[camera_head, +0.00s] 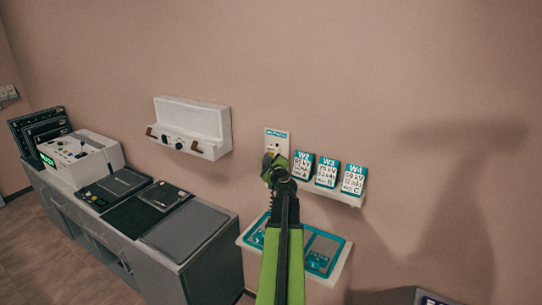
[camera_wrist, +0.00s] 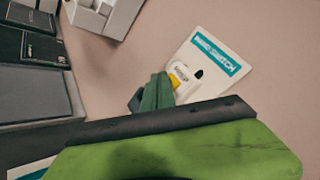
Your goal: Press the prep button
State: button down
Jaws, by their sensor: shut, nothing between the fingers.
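No label reading "prep" is legible in either view. A white wall plate with a teal label (camera_head: 277,136) is on the wall straight ahead. In the wrist view the plate (camera_wrist: 206,62) shows tilted, with a small yellow part (camera_wrist: 179,77) and a dark slot on its face. My gripper (camera_head: 271,163) is shut and empty in front of the plate's lower part. Its dark green fingers (camera_wrist: 158,92) reach close to the yellow part in the wrist view and hide some of the plate. I cannot tell whether they touch it.
Several W-labelled cards (camera_head: 326,172) stand on a small shelf right of my gripper. A teal-and-white tray (camera_head: 340,262) is below. A white wall unit (camera_head: 196,127) hangs to the left. A grey cabinet (camera_head: 213,262) carries a control console (camera_head: 80,152) at far left.

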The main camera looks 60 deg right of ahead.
jog(key=shift+a, duration=0.45)
jog(key=shift+a, duration=0.1)
jog(key=a, duration=0.4)
jog(key=shift+a, duration=0.4)
dwell(0.4)
